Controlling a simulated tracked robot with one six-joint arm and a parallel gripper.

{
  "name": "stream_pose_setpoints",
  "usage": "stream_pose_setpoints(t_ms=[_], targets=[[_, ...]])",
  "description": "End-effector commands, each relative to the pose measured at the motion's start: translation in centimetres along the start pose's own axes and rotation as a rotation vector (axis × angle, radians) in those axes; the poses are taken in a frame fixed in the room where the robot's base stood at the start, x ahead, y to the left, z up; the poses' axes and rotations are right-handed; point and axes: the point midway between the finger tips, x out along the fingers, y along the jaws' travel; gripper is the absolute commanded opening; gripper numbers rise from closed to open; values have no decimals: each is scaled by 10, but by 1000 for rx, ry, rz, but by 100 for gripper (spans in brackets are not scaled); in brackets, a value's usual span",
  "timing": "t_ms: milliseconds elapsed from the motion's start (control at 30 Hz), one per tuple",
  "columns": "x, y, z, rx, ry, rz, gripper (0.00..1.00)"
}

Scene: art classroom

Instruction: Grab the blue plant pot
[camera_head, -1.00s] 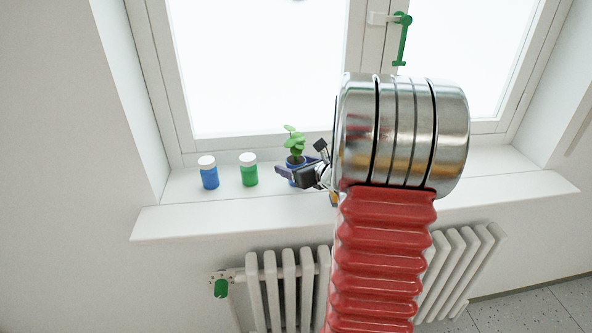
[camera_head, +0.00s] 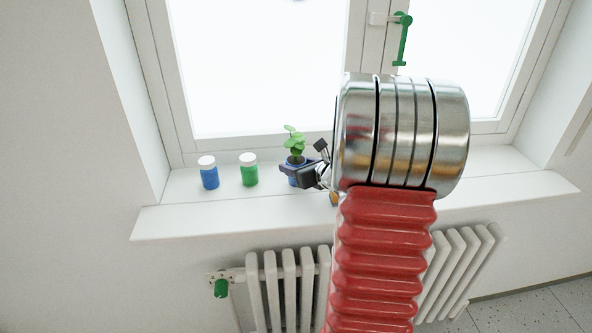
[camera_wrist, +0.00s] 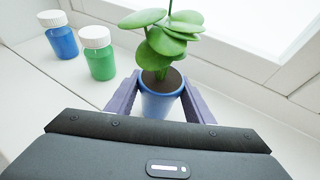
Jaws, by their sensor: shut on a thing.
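The blue plant pot (camera_wrist: 161,104) holds dark soil and a plant with round green leaves (camera_wrist: 165,38). It stands upright on the white windowsill. My gripper (camera_wrist: 160,98) is shut on the pot, with one finger on each side of it in the wrist view. In the head view my gripper (camera_head: 296,167) reaches in from the right and hides much of the pot (camera_head: 293,181); the leaves (camera_head: 294,140) show above the fingers.
A blue jar (camera_head: 209,175) and a green jar (camera_head: 249,172), both with white lids, stand on the sill (camera_head: 190,219) left of the pot. The window is behind. A white radiator (camera_head: 288,285) is below. The sill's far left end is clear.

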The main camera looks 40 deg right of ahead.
Motion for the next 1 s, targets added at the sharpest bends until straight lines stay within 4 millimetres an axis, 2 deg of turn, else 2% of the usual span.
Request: stream_pose_setpoints(t_ms=[367,467,800,1000], targets=[[-4,0,10,-3,-3,0,16],[-8,0,20,-3,-3,-1,16],[-31,0,74,-4,-4,-1,16],[-37,0,91,-2,-2,-1,16]])
